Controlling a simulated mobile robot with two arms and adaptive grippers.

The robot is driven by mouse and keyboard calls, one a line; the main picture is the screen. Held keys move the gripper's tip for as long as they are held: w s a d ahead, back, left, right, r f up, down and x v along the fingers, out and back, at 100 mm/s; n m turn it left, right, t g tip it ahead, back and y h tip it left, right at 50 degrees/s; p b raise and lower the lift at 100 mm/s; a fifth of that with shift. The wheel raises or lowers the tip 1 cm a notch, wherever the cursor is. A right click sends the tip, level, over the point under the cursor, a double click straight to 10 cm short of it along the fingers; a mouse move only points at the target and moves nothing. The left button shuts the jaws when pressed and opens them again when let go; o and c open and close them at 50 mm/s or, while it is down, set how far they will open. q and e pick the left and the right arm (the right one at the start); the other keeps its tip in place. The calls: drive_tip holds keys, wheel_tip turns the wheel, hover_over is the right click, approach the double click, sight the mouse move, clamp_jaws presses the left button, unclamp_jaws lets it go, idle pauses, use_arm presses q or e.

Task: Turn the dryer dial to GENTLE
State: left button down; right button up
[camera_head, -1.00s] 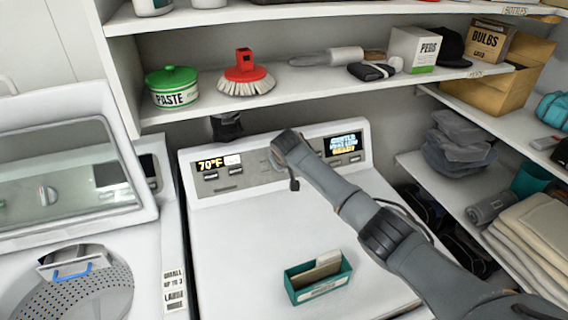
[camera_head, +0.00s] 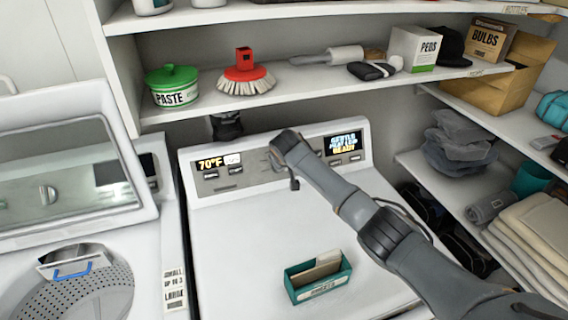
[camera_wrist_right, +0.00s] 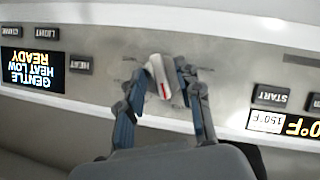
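The dryer (camera_head: 295,220) is the white machine in the middle of the head view, with a grey control panel along its back. Its dial (camera_wrist_right: 159,76), a pale knob with a red mark, shows in the wrist view, which is upside down. My right gripper (camera_wrist_right: 163,84) has one finger on each side of the dial, and the tips look closed against it. In the head view my right wrist hides most of the dial. The dryer display (camera_head: 343,144) reads GENTLE, HEAT LOW, READY; it also shows in the wrist view (camera_wrist_right: 33,70). My left gripper is not in view.
A teal box with cards (camera_head: 318,278) stands on the dryer top. A shelf (camera_head: 300,83) with a paste tin (camera_head: 172,87) and a brush (camera_head: 246,78) hangs over the panel. A washer with an open lid (camera_head: 70,170) stands at left.

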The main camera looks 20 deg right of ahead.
drive_tip(key=v, duration=1.2)
drive_tip(key=shift+f, duration=0.15)
